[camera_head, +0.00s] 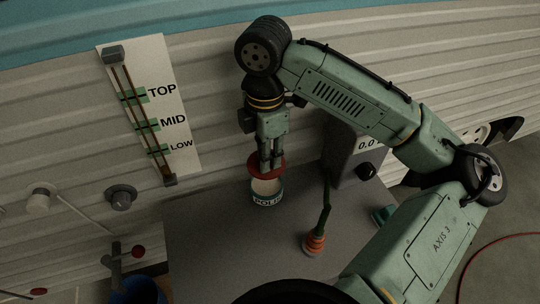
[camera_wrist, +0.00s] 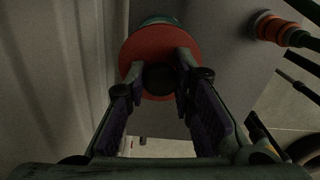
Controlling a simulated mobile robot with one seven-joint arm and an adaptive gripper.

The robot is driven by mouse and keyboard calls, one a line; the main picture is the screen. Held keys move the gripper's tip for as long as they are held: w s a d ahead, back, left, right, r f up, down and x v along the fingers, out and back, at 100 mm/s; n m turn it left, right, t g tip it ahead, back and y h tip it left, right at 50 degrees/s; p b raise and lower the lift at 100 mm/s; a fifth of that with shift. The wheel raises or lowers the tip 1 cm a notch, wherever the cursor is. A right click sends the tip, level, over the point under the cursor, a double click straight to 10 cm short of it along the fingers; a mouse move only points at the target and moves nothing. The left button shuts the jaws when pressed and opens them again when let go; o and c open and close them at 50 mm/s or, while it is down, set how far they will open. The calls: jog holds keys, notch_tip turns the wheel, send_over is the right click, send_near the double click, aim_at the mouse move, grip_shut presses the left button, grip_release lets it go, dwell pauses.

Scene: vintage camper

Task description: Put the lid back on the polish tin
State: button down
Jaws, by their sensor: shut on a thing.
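My gripper (camera_head: 265,160) points down over the grey worktop and is shut on the red lid (camera_head: 255,170). In the wrist view the fingers (camera_wrist: 159,75) close around a dark knob (camera_wrist: 158,79) in the middle of the round red lid (camera_wrist: 150,45). The polish tin (camera_head: 267,199) stands upright on the worktop below, with a label and a pale top area showing under the lid. The lid appears above the tin and slightly behind it; I cannot tell whether they touch. Part of the tin's teal rim (camera_wrist: 155,20) shows past the lid in the wrist view.
An orange-ringed tool with a green handle (camera_head: 315,243) stands on the worktop (camera_head: 220,240) to the right of the tin. A grey box with a display (camera_head: 350,160) is behind it. A camper wall with a level gauge (camera_head: 150,110) rises behind. A blue container (camera_head: 137,292) is front left.

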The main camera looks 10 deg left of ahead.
jog(key=shift+s+f+b, duration=0.1)
jog(key=shift+f+b, duration=2.15)
jog(key=shift+f, duration=0.85)
jog(key=shift+f+p, duration=0.2)
jog(key=shift+p, duration=0.4)
dwell(0.5)
jog(key=c, duration=1.3)
grip_release()
jog(key=shift+o, duration=0.4)
jog(key=o, duration=0.4)
